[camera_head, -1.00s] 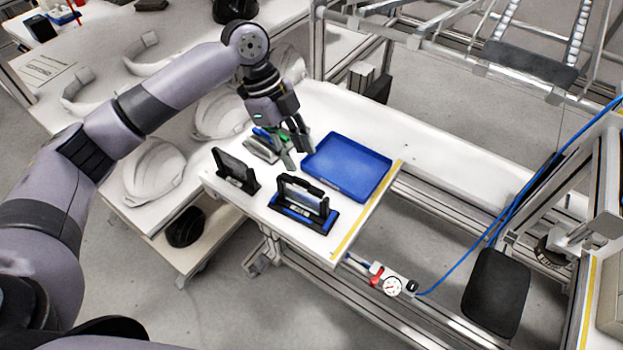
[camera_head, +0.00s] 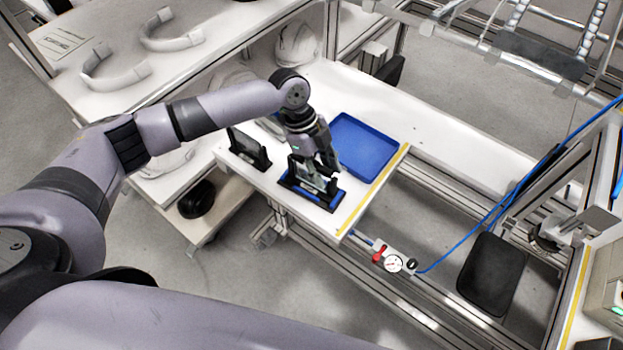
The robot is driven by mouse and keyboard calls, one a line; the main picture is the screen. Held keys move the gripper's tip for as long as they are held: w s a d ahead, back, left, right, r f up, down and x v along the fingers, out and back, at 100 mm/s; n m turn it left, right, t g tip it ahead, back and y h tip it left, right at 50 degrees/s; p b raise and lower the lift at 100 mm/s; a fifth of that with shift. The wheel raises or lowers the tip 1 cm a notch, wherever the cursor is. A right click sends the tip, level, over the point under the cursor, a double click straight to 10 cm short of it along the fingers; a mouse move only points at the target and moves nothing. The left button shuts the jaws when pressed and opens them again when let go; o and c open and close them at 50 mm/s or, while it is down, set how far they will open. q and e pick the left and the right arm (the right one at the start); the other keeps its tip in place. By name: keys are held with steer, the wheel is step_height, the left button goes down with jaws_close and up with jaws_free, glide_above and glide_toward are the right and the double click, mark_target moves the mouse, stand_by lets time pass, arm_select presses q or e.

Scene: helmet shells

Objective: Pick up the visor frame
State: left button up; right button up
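A black holder with a blue base (camera_head: 325,198) stands near the yellow-striped edge of the white table. A pale, see-through framed piece, which looks like the visor frame (camera_head: 311,181), stands upright in it. My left gripper (camera_head: 316,164) points down over this holder, its fingers at the top of the piece. The fingers look spread apart, and they partly hide the piece. I cannot tell whether they touch it. A second dark framed piece in a black stand (camera_head: 248,150) is to the left. My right gripper is not in view.
An empty blue tray (camera_head: 363,145) lies just behind and right of the gripper. White helmet shells (camera_head: 297,45) and curved white bands (camera_head: 115,68) are on the left surfaces. A gauge with a red valve (camera_head: 393,263) is below the table edge.

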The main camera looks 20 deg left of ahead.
mark_target(329, 181)
arm_select(q)
steer(key=x, duration=0.1)
steer(key=p+x, duration=0.1)
steer(key=x, duration=0.1)
steer(key=shift+w+d+f, duration=0.15)
steer(key=shift+w+f, duration=0.1)
steer(key=shift+f, duration=0.05)
steer(key=shift+s+d+f, duration=0.1)
steer(key=shift+f, duration=0.1)
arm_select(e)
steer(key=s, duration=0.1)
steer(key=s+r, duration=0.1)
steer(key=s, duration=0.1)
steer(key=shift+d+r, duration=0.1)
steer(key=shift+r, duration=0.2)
arm_select(q)
steer(key=shift+c, duration=0.2)
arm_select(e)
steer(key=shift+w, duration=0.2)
arm_select(q)
steer(key=c, duration=0.4)
jaws_close()
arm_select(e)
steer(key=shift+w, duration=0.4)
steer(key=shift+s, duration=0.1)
